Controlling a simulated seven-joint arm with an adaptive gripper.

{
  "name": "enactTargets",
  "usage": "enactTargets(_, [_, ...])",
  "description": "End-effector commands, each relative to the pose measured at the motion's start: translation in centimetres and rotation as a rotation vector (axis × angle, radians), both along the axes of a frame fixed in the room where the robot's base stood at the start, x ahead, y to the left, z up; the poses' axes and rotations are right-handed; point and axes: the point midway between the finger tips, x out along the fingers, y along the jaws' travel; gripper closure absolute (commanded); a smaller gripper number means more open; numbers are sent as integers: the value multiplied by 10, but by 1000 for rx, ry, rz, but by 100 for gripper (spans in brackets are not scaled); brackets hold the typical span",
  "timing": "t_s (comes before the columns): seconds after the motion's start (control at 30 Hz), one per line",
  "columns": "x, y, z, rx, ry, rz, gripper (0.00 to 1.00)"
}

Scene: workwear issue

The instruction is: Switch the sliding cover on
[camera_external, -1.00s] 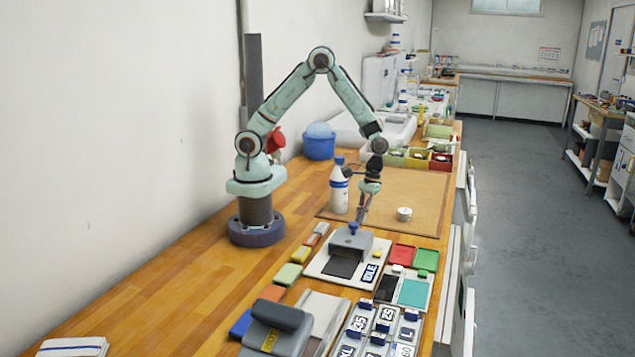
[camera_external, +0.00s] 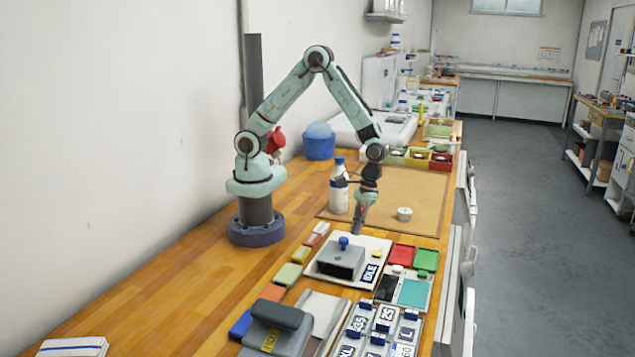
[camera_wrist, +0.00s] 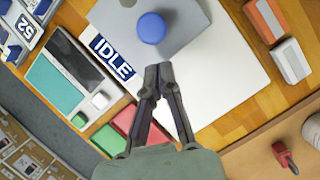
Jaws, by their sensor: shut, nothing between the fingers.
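The grey sliding cover (camera_external: 341,262) with a blue knob (camera_external: 343,242) sits on a white base plate (camera_external: 318,272), over the area where a dark patch showed before. A label reading "IDLE" (camera_external: 370,273) lies on the plate's right side. In the wrist view, the blue knob (camera_wrist: 152,28) stands on the cover (camera_wrist: 185,18), with the label (camera_wrist: 112,57) to its left. My gripper (camera_external: 357,232) is shut and empty behind the cover's far side.
A white bottle (camera_external: 339,190) stands left of my gripper, close to the arm. A small white cup (camera_external: 404,214) is on the brown mat (camera_external: 420,190). Red and green trays (camera_external: 402,253) and a teal panel (camera_external: 413,293) lie right of the plate. Blocks line its left.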

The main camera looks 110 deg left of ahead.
Motion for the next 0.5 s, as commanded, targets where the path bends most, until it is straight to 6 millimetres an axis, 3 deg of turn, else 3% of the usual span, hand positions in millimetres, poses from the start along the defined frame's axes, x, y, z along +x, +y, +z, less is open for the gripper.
enactTargets(0.1, [12,23,3,1,-1,5,100])
enactTargets(0.3, [18,35,52,1,-5,3,100])
enactTargets(0.5, [23,44,84,0,-3,2,100])
